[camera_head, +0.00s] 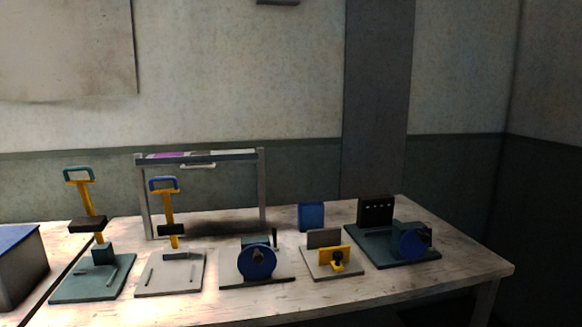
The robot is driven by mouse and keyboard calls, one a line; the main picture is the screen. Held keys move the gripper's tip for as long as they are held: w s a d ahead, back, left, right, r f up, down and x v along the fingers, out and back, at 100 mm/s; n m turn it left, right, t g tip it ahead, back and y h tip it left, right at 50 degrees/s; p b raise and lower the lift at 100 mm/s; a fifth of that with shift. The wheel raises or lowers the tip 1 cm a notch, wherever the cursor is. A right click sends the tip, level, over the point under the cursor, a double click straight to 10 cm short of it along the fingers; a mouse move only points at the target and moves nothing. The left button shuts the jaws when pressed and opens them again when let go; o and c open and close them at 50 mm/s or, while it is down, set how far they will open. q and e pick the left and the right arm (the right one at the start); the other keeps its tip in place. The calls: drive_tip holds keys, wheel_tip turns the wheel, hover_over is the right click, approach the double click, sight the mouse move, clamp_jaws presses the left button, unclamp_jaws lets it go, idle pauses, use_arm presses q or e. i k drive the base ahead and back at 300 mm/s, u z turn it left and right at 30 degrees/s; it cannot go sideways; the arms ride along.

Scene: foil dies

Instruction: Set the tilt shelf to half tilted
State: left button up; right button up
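What looks like the tilt shelf (228,156) stands at the back left of the table, a grey frame on two upright posts. Its top panel is seen nearly edge-on, so I cannot tell its exact tilt. A pale handle (198,166) sits at the panel's front edge. A purple patch and pale patches show on top of the panel. One yellow lever stands in front of the frame and hides part of its left side. Neither of my grippers is in view.
On the wooden table (400,288) stand a teal-based lever press (92,284), a grey-based lever press (170,281), a blue-wheeled device (257,263), a yellow-latched device (331,260) and a dark machine (392,244). The front right tabletop is clear.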

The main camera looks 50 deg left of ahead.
sight(195, 162)
drive_tip(key=z, duration=0.15)
drive_tip(key=k, duration=1)
drive_tip(key=u, duration=1)
drive_tip(key=i, duration=0.3)
drive_tip(key=u, duration=0.1)
